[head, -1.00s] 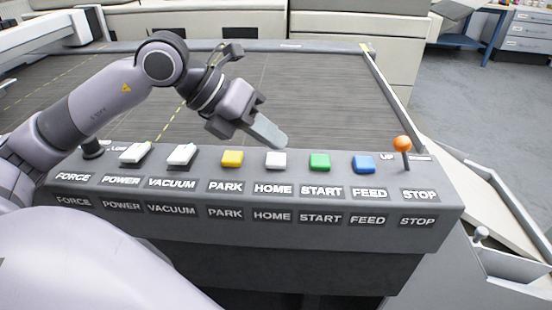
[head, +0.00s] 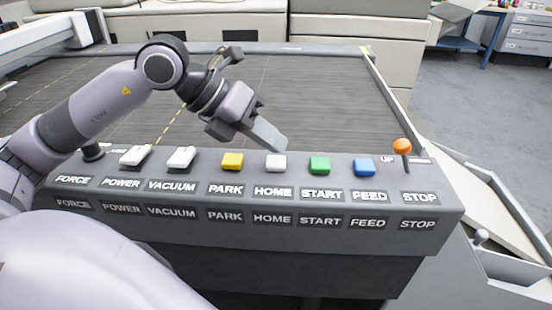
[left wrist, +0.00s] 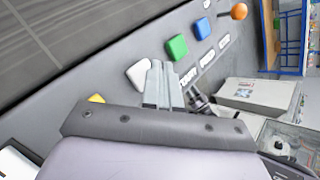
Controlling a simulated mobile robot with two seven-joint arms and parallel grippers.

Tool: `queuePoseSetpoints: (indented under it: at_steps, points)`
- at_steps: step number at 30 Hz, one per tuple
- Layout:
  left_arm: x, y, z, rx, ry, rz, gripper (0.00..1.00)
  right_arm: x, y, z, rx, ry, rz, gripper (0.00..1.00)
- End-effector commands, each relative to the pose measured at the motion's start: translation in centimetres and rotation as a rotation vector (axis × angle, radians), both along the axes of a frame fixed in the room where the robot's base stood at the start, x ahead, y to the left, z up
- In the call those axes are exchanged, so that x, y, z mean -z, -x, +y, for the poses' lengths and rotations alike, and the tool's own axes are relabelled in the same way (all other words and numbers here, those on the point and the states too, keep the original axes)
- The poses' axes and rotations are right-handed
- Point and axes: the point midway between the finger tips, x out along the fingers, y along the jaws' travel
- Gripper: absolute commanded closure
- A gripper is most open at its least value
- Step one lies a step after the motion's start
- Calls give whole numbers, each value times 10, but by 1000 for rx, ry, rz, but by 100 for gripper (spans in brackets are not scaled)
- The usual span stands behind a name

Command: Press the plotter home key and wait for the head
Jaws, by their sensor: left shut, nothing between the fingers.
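The HOME key (head: 276,163) is a white square button on the grey control panel (head: 310,237), between the yellow PARK key (head: 232,161) and the green START key (head: 320,165). My left gripper (head: 281,147) is shut and empty, its fingertips angled down just behind and above the HOME key. I cannot tell whether they touch it. In the left wrist view the shut fingers (left wrist: 163,80) lie beside the white HOME key (left wrist: 139,74). My right gripper is not in view.
White VACUUM (head: 181,157) and POWER (head: 135,155) switches lie left of PARK. The blue FEED key (head: 364,167) and orange STOP knob (head: 402,147) stand to the right. The dark plotter bed (head: 310,100) spreads behind, with a white beam (head: 50,32) at its far left.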

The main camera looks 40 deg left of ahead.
Motion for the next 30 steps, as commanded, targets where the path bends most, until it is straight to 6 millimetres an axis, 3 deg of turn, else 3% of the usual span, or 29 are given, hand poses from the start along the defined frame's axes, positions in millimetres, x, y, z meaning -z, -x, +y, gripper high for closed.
queuePoseSetpoints:
  at_steps: [19,30]
  points:
    - [0,0,0,0,0,0,100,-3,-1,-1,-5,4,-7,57]
    - [9,0,0,0,0,0,100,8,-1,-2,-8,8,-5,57]
